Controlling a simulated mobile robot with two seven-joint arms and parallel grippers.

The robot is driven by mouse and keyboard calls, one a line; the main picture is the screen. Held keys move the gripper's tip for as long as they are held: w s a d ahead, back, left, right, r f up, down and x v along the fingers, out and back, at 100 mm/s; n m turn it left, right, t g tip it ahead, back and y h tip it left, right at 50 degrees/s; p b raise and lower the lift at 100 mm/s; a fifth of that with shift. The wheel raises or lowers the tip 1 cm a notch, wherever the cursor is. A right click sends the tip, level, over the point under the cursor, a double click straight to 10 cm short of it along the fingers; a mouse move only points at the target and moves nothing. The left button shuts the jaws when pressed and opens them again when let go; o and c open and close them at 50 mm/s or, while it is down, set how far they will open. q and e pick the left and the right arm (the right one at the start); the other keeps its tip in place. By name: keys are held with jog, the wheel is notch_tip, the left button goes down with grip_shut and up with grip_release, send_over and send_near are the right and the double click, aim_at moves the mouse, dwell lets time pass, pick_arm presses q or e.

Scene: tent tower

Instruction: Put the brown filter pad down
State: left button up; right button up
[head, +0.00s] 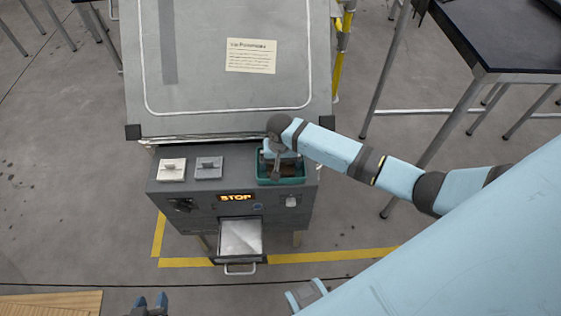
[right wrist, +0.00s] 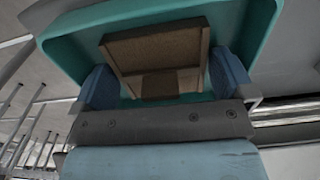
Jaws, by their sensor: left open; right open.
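The brown filter pad (right wrist: 160,48) lies in the teal tray (right wrist: 60,50), between the two blue fingers of my right gripper (right wrist: 165,85). The right gripper is open, with the pad's near edge between its fingers. In the head view the same tray (head: 301,181) sits at the right of the machine's top, with my right gripper (head: 280,164) over it, hiding much of the pad. My left gripper (head: 150,302) is open and empty at the bottom edge of the head view, away from the tray.
The grey machine (head: 180,203) has a lit STOP display (head: 236,197) and an open metal drawer (head: 240,238) at its front. Two switch-like blocks, one white (head: 172,170) and one grey (head: 209,168), stand left of the tray. A dark table (head: 500,35) stands at the upper right.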

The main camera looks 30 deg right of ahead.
notch_tip(320, 180, up, 12)
jog(key=shift+f+p, duration=0.1)
jog(key=shift+p, duration=0.45)
jog(key=shift+s+a, duration=0.1)
jog(key=s+a+f+n+t+y, duration=0.45)
jog(key=s+a+f, duration=0.3)
jog(key=s, duration=0.25)
jog(key=s+n+t+h, duration=0.1)
jog(key=s+n+t, duration=0.2)
jog(key=s+t, duration=0.3)
jog(key=s, duration=0.5)
jog(key=shift+s+d+f+n, duration=0.25)
jog(key=shift+s+n, duration=0.1)
jog(key=shift+s, duration=0.05)
jog(key=shift+t, duration=0.25)
